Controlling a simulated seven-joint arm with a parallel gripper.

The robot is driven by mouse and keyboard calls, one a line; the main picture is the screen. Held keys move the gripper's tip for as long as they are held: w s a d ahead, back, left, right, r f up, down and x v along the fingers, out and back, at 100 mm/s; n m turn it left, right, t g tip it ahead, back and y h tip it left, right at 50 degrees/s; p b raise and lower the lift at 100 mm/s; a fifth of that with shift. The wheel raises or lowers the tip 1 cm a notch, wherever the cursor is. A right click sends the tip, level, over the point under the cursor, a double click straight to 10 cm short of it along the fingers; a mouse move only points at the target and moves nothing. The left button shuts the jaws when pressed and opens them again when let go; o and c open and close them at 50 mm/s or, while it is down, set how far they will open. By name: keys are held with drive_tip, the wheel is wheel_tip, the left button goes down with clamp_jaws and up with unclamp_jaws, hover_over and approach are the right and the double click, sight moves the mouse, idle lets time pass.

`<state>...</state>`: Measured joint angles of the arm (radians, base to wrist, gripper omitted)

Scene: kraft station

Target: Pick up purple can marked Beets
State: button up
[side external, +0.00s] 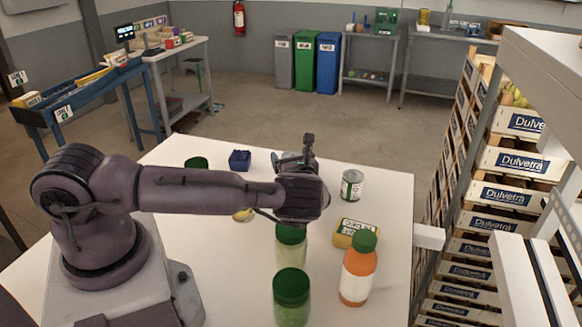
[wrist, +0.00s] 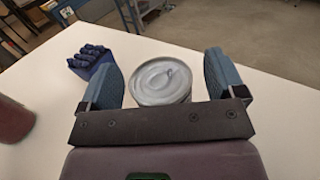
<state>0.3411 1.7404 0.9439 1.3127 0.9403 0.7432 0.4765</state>
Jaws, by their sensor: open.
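A can with a silver pull-tab lid (wrist: 162,80) stands on the white table between the two blue-grey fingers of my gripper (wrist: 160,68) in the wrist view. The fingers are open, one on each side of the can, with a visible gap at least on the left. The can's label is hidden, so I cannot read Beets or see purple. In the side view a bit of a silver lid (side external: 284,155) shows behind my wrist, which hides most of the can there.
A dark blue box (side external: 240,160) stands left of the can. A white-and-green can (side external: 352,186), a yellow tin (side external: 347,232), an orange bottle (side external: 357,275) and green-lidded jars (side external: 291,290) stand to the right and front. A shelf of crates (side external: 497,190) borders the table's right.

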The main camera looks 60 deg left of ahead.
drive_tip(key=c, duration=1.1)
drive_tip(key=shift+r, duration=0.15)
